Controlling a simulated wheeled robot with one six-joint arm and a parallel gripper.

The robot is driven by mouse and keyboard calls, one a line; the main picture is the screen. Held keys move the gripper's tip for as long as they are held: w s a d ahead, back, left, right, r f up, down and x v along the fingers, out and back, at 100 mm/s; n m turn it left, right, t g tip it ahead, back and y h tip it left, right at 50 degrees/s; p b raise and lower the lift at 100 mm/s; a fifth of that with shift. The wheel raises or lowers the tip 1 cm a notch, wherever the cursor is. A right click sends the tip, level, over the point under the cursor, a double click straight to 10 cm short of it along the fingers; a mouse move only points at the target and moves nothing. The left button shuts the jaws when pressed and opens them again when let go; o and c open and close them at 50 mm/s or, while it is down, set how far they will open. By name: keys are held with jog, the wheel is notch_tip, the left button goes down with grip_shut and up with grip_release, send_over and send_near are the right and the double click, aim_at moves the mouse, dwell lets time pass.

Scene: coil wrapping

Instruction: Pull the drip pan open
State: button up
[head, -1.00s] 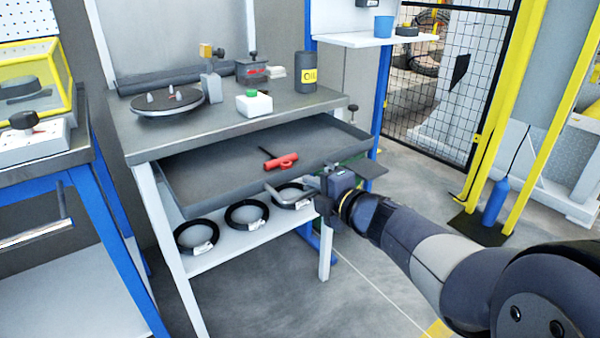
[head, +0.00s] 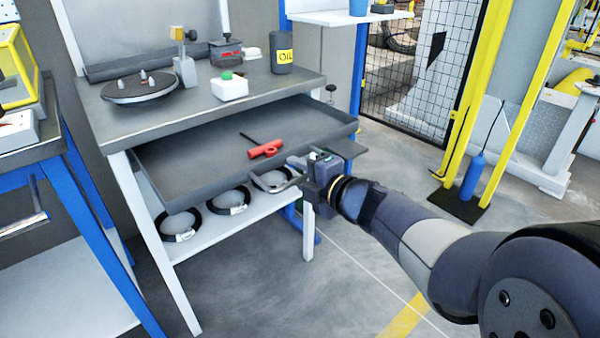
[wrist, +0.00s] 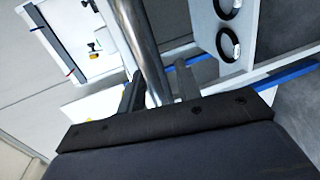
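The drip pan (head: 190,178) is a wide grey tray under the bench top. It stands partly pulled out, its front well past the bench edge. A red tool (head: 265,149) lies in it. My gripper (head: 300,172) is at the pan's front, towards its right end, at the grey handle (head: 272,184). In the wrist view the handle bar (wrist: 143,45) runs between the two fingers of my gripper (wrist: 160,85), which look shut on it. The exact finger contact is partly hidden.
Black-ringed coils (head: 179,226) lie on the shelf below the pan. A blue-framed table (head: 85,205) stands left. Floor in front is clear.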

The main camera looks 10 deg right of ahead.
jog(key=p+v, duration=0.4)
jog(key=v, duration=0.7)
jog(key=shift+w+f, duration=0.1)
jog(key=b+x, duration=0.4)
jog(key=x, duration=0.7)
dwell(0.4)
